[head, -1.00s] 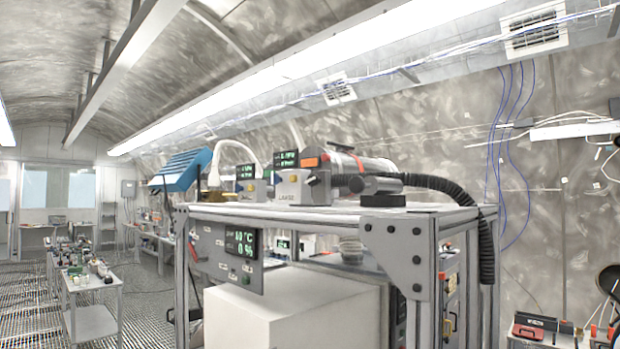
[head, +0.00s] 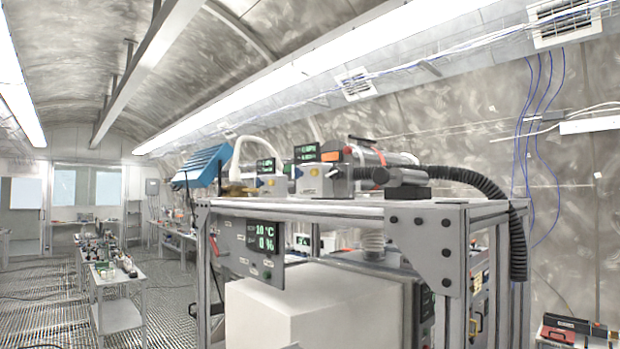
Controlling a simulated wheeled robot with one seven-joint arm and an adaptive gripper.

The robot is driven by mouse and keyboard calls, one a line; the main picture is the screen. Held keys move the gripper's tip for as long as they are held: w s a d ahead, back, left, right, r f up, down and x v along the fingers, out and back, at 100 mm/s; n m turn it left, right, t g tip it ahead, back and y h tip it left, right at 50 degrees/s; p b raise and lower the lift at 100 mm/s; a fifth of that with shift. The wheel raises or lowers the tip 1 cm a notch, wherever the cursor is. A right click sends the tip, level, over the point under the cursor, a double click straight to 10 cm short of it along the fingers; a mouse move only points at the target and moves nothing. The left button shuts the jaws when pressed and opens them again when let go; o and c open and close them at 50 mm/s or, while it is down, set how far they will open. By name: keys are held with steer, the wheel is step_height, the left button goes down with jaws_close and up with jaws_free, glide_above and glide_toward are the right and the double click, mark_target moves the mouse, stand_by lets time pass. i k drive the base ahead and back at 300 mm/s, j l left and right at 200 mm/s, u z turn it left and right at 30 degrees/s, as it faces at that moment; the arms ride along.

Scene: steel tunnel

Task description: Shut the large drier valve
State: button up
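The large drier unit (head: 317,181) is a pale box with a small label and a yellow mark, standing on top of the metal-framed rack (head: 340,208). A dark display with green digits (head: 306,152) rises behind it. Dark grey and orange parts (head: 347,155) sit at its right, by a metal cylinder (head: 403,159). I cannot tell which part is the valve handle or how it is turned. A similar smaller unit (head: 271,183) with its own green display (head: 266,165) stands to its left. My gripper is not in view.
A ribbed black hose (head: 485,180) runs along the rack top and hangs over its right end. A large white box (head: 300,312) sits inside the frame. A trolley with clutter (head: 117,315) stands at left, with grated floor around it.

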mark_target(296, 172)
steer(key=i+j, duration=0.1)
steer(key=j, duration=0.25)
steer(key=i+j, duration=0.1)
steer(key=j, duration=0.25)
steer(key=i+j+u, duration=0.1)
steer(key=j, duration=0.25)
steer(key=i+j, duration=0.1)
steer(key=j, duration=0.2)
